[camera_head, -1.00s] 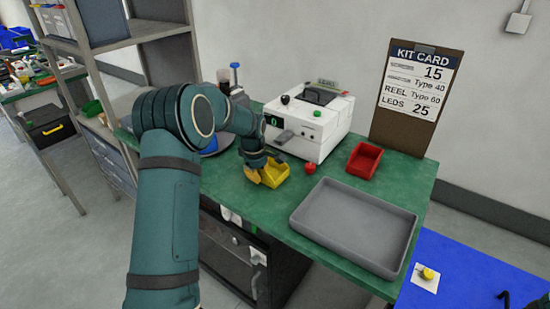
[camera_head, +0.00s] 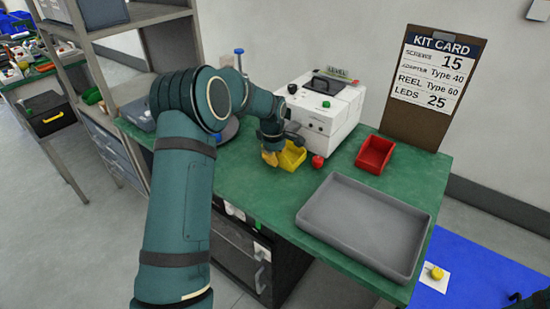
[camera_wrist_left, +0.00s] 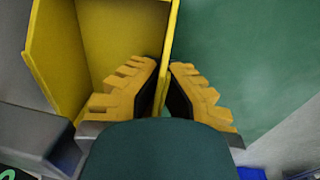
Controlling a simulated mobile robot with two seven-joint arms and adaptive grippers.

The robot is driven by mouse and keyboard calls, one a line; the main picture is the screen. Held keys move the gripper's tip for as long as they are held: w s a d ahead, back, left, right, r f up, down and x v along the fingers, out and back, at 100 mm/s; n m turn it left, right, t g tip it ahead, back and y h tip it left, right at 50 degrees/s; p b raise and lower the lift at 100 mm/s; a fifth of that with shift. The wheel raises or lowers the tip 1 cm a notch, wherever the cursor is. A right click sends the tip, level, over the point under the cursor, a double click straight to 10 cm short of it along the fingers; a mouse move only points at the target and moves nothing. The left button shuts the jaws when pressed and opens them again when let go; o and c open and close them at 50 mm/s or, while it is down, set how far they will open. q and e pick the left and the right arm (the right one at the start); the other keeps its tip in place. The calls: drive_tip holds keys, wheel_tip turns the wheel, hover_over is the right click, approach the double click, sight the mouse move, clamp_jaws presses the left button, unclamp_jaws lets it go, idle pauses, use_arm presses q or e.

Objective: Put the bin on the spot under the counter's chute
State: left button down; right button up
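The yellow bin (camera_head: 292,156) is at the front of the white counter machine (camera_head: 325,112) on the green bench. The machine's grey chute (camera_head: 291,137) juts out just behind and above the bin. My left gripper (camera_head: 271,157) is at the bin's left side. In the left wrist view one finger is inside the yellow bin (camera_wrist_left: 110,40) and one outside, closed on its wall. The bin looks empty where its inside shows. The spot under the chute is hidden by the bin and my arm, and I cannot tell whether the bin touches the bench. My right gripper does not show.
A red knob (camera_head: 317,161) is just right of the yellow bin. A red bin (camera_head: 375,154) and a large grey tray (camera_head: 310,224) are farther right on the bench (camera_head: 265,200). A kit card clipboard (camera_head: 433,85) stands behind. Shelving (camera_head: 140,32) is at the left.

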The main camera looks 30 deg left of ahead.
use_arm(q)
drive_tip(key=shift+f, duration=0.15)
drive_tip(key=c, duration=1.4)
unclamp_jaws()
drive_tip(key=r, duration=0.4)
drive_tip(key=s+r+p, duration=0.1)
drive_tip(key=r, duration=0.3)
drive_tip(key=r+p, duration=0.1)
drive_tip(key=r, duration=0.3)
drive_tip(key=shift+s+a+r, duration=0.1)
drive_tip(key=shift+s+r, duration=0.05)
drive_tip(key=shift+s, duration=0.1)
